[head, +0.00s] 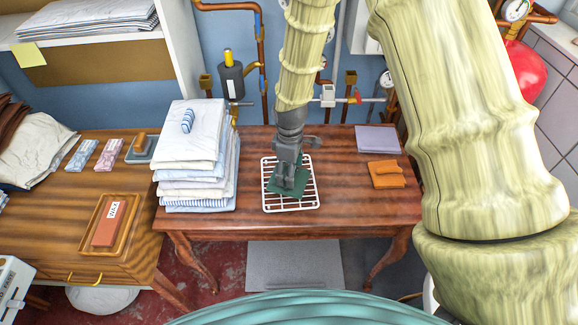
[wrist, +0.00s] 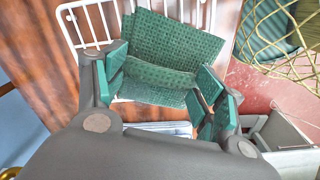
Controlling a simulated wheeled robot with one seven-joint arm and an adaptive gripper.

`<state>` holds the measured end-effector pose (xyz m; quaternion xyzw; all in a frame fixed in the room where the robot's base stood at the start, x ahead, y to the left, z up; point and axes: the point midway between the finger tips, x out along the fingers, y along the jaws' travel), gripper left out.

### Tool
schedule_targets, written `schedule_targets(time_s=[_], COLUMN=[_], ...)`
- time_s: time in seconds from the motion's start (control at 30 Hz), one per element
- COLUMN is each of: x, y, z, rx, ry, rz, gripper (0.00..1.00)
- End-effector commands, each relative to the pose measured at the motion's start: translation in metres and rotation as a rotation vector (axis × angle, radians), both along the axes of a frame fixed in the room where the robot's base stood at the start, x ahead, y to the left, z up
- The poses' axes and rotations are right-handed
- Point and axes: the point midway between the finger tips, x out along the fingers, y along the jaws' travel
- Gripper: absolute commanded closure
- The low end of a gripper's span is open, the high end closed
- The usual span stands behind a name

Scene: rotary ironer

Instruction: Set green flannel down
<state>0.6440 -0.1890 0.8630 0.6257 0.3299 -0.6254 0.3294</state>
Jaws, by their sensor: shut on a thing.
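The green flannel (head: 302,179) is a folded, textured dark green cloth. It shows large in the wrist view (wrist: 178,40), with a raised fold between the finger pads. My gripper (head: 288,184) points down over the white wire rack (head: 290,208) on the wooden table. In the wrist view my gripper (wrist: 163,82) is shut on the flannel's fold, with green pads on both sides. The flannel is over the rack, low and close to its bars; whether it touches them I cannot tell. The fingers hide part of it.
A tall stack of folded linen (head: 195,172) stands just left of the rack. An orange folded cloth (head: 386,174) and a flat mauve cloth (head: 377,139) lie to the right. Bare tabletop (head: 345,190) shows between. Pipes and a valve (head: 355,98) run along the wall behind.

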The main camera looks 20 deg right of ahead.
Motion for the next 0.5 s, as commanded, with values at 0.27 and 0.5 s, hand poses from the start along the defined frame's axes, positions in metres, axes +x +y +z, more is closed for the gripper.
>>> schedule_targets(time_s=[0.27, 0.5], x=[0.032, 0.033], y=[-0.008, -0.008], z=[-0.003, -0.012], rx=[0.000, -0.001], ry=[0.000, 0.003], rz=[0.000, 0.001], gripper=[0.51, 0.51])
